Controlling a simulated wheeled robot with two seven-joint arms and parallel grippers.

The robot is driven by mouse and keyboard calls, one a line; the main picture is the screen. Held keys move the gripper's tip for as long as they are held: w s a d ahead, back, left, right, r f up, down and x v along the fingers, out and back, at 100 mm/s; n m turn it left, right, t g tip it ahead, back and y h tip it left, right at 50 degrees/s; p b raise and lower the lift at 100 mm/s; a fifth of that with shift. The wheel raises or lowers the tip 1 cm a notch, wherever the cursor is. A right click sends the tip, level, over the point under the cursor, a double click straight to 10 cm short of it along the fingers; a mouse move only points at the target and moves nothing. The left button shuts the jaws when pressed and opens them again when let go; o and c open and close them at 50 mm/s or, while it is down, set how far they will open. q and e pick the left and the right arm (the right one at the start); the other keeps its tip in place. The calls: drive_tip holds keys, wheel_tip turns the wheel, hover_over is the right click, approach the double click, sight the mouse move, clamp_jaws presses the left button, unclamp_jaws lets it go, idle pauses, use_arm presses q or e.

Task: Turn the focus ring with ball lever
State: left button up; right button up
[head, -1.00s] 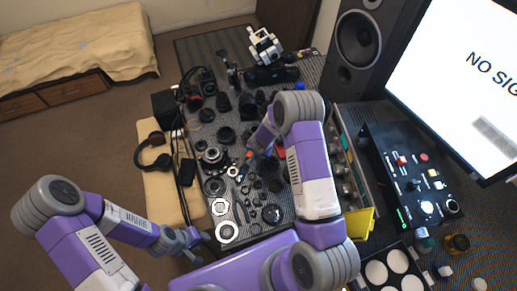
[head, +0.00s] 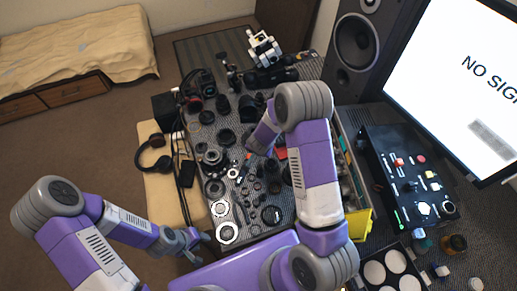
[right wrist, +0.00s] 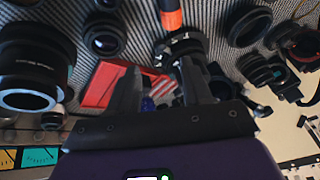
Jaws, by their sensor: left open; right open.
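In the right wrist view, a dark lens part with a ring and silver marks (right wrist: 182,44) lies just beyond my right fingers. It may be the focus ring; I cannot make out a ball lever on it for sure. My right gripper (right wrist: 160,72) is open, its two dark fingers pointing down at the mat, with a red object (right wrist: 104,84) and a red-white striped piece by the fingers. I see nothing clearly held. In the head view, the right arm covers most of this spot. My left gripper (head: 193,241) is open and empty at the table's near left edge.
Many lens parts and rings crowd the mat (head: 236,178). A large black lens barrel (right wrist: 32,68) stands left of my right fingers. An orange-handled tool (right wrist: 171,14) lies beyond. A speaker (head: 358,45), monitor (head: 450,70) and black control box (head: 385,150) stand at the right.

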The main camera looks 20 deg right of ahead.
drive_tip(key=shift+c, duration=1)
drive_tip(key=shift+w+f, duration=0.1)
drive_tip(key=shift+w, duration=0.15)
drive_tip(key=shift+c, duration=1.2)
drive_tip(key=w+m+y+b, duration=0.1)
drive_tip(key=m+b, duration=0.1)
drive_tip(key=w+m+y+b, duration=0.2)
drive_tip(key=shift+w+d+f, duration=0.2)
drive_tip(key=shift+w, duration=0.1)
clamp_jaws()
drive_tip(key=s+d+r+m+g+y+b, duration=0.3)
drive_tip(key=d+m+y+b, duration=0.1)
drive_tip(key=d+m+b, duration=0.4)
drive_tip(key=shift+m, duration=0.6)
drive_tip(key=x, duration=0.3)
drive_tip(key=b+x, duration=0.1)
drive_tip(key=x, duration=0.5)
drive_tip(key=shift+w+d+f, duration=0.15)
drive_tip(key=shift+w+f, duration=0.1)
drive_tip(key=shift+f, duration=0.15)
